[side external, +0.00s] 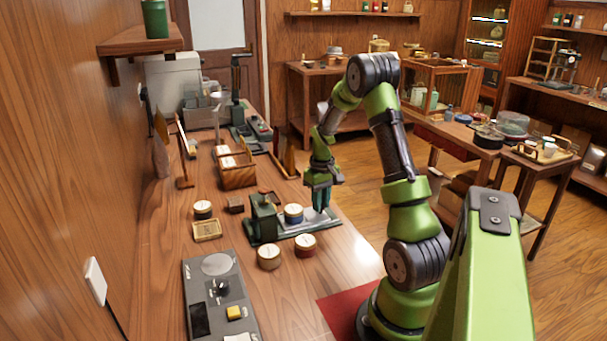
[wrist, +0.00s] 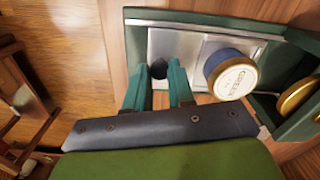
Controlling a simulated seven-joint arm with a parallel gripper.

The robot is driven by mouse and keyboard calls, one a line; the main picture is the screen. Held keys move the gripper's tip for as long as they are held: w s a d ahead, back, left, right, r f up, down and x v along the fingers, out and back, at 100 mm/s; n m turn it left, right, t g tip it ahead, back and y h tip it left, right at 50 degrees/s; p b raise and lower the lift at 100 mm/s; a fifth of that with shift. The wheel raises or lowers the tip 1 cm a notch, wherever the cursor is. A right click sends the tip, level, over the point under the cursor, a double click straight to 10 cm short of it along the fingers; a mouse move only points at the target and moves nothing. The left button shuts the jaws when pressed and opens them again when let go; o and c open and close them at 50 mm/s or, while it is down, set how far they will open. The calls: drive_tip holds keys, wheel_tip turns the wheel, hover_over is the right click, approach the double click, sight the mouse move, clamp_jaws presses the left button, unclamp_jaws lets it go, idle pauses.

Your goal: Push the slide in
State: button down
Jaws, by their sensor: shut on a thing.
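A green press (side external: 263,219) stands on a long green base on the table. A silver metal slide (wrist: 180,45) lies in the base's channel, and its outer part also shows in the side view (side external: 318,221). A blue tin with a cream lid (wrist: 235,79) sits on the slide, between the press and my gripper; it also shows in the side view (side external: 293,212). My gripper (side external: 321,207) points down at the slide's outer end. Its teal fingers are shut on a dark knob (wrist: 158,69) on the slide. The knob's lower part is hidden.
Two more lidded tins (side external: 269,257) and (side external: 305,246) stand on the table in front of the base. A grey control panel (side external: 219,297) lies nearer the camera. A wooden box (side external: 237,175) and another tin (side external: 202,209) are left of the press.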

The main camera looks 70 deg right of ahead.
sight(293, 209)
drive_tip(key=w+a, duration=0.6)
drive_tip(key=shift+w+a, duration=0.1)
drive_tip(key=c, duration=1)
unclamp_jaws()
drive_tip(key=shift+o, duration=0.2)
drive_tip(key=shift+r, duration=0.25)
wheel_tip(293, 209, up, 16)
drive_tip(key=shift+r, duration=0.25)
